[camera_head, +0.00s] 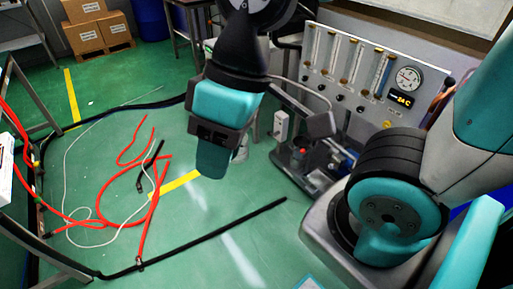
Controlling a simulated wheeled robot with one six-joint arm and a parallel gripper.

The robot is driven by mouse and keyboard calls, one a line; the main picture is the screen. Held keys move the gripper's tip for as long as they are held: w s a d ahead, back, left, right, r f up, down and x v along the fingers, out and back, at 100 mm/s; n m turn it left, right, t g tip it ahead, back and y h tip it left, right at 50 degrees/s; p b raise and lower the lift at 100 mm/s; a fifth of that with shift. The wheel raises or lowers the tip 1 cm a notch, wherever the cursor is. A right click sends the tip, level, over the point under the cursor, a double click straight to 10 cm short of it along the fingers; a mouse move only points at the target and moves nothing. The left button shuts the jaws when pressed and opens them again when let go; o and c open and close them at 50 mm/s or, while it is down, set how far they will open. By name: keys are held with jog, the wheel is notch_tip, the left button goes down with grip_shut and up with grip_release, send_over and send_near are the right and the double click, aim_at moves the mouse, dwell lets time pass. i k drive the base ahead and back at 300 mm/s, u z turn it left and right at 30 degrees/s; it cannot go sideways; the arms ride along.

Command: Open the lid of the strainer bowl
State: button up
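My arm comes down from the top of the picture, and its end with my gripper (212,163) hangs over the green floor, left of the gauge panel. I see this end as a dark block with a teal part below it. I cannot make out two separate fingertips or a gap between them. Nothing held shows. I cannot make out the strainer bowl or its lid with certainty. A small pale object (241,152) shows partly behind the arm's end, too hidden to name.
A panel (348,75) with several glass tubes, a round gauge (407,79) and a lit display stands at right behind a grey apparatus (303,160). Red hoses (152,205) and black bars (200,243) lie on the floor. Boxes (85,38) are far back left.

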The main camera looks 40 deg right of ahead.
aim_at(300, 142)
jog(key=u, duration=0.2)
jog(key=i, duration=1.2)
jog(key=z, duration=0.6)
